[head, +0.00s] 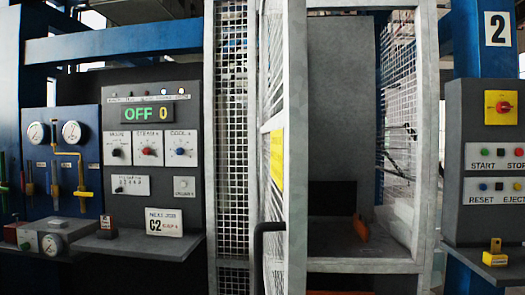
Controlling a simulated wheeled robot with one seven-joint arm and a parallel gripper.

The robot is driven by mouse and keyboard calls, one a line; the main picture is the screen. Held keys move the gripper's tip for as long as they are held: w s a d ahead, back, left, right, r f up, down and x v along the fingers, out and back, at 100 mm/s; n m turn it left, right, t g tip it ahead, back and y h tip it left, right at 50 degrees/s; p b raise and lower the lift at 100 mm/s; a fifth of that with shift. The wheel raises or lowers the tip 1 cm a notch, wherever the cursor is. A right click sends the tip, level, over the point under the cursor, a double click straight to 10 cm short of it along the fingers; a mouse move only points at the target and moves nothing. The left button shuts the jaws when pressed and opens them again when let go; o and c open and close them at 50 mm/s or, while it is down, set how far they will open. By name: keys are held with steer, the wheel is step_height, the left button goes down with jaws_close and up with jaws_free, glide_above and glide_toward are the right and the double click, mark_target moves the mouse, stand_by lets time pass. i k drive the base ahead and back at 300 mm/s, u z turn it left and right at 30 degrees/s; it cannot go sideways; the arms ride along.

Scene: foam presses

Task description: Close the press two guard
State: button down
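The press two guard is a grey-framed mesh door (297,150) in the middle of the head view. It stands open, seen nearly edge-on and swung toward me. A yellow label (277,158) is on it, and a dark bent handle (262,245) sits low on it. To its right the press opening (345,130) is uncovered, with a grey block inside and an orange piece (361,228) low down. A plate marked 2 (497,28) is on the blue column at right. My gripper is not in view.
A control box (490,222) with START, STOP, RESET and EJECT buttons and a red knob is at right, with a shelf below holding a yellow item (495,253). At left are a panel reading OFF 0 (146,114), gauges and a projecting shelf. A fixed mesh panel (230,130) stands left of the door.

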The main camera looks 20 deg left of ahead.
mark_target(289, 132)
steer(key=u, duration=1.05)
steer(key=i, duration=1)
steer(key=u, duration=0.55)
steer(key=k, duration=1.3)
steer(key=u, duration=0.8)
steer(key=i, duration=0.85)
steer(key=u, duration=0.05)
